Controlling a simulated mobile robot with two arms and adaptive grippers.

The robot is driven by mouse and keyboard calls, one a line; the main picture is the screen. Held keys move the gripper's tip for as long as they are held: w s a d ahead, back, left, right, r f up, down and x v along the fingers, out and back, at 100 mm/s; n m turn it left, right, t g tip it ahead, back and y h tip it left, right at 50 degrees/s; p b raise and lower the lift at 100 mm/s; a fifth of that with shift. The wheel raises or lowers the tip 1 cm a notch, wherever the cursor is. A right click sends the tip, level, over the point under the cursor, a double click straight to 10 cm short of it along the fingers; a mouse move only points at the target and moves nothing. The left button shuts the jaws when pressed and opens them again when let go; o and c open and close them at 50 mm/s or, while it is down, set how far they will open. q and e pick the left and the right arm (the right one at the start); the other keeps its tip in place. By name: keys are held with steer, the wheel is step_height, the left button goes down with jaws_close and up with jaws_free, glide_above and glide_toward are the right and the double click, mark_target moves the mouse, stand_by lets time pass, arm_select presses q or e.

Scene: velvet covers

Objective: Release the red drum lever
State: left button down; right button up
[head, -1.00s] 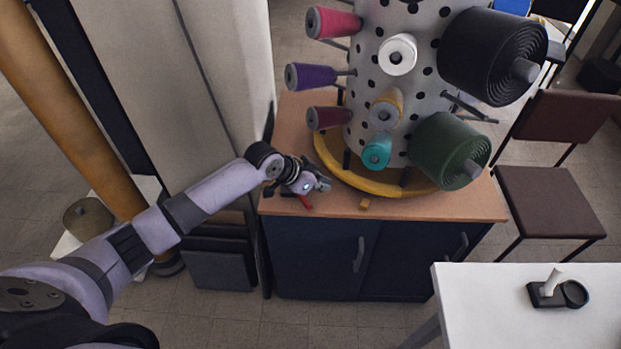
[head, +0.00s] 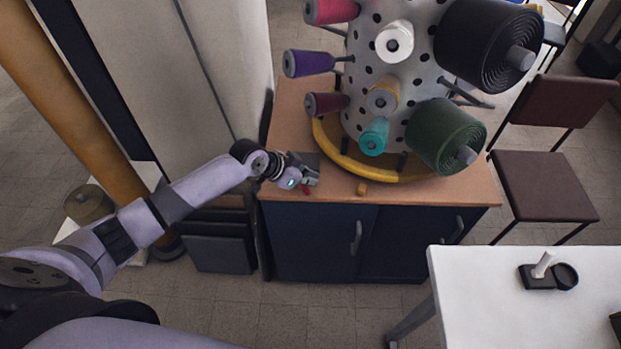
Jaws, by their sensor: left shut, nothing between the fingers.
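The perforated white drum (head: 424,67) stands on a yellow ring base (head: 343,161) on the wooden cabinet top. Spools of thread and ribbon stick out from its pegs. The small red lever (head: 306,190) shows at the cabinet's front left edge, right beside my left gripper and partly hidden by it. My left gripper (head: 312,178) is shut and empty, at the left of the yellow base. I cannot tell whether its fingers touch the lever. My right gripper is not in view.
A small yellow block (head: 361,189) lies on the wooden top (head: 440,191) near the front edge. A white table (head: 470,290) with a small black holder (head: 537,277) stands at the lower right. A brown chair (head: 540,185) is at the right. A tall panel (head: 215,60) stands behind my left arm.

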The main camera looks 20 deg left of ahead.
arm_select(q)
steer(key=shift+s+a+f+m, duration=0.1)
steer(key=shift+s+m, duration=0.05)
steer(key=shift+m, duration=0.15)
steer(key=shift+b, duration=0.4)
steer(key=shift+s+a+f+m+g+h+b, duration=0.1)
steer(key=shift+s+a+m+g+h+b, duration=0.15)
steer(key=shift+m+h+b, duration=0.2)
steer(key=s+a+m+g+h+b, duration=0.2)
steer(key=s+a+m+g+b, duration=0.1)
steer(key=a+m+g+b, duration=0.2)
steer(key=m+b, duration=0.2)
steer(key=b, duration=0.2)
steer(key=shift+s+a, duration=0.2)
steer(key=shift+a, duration=0.1)
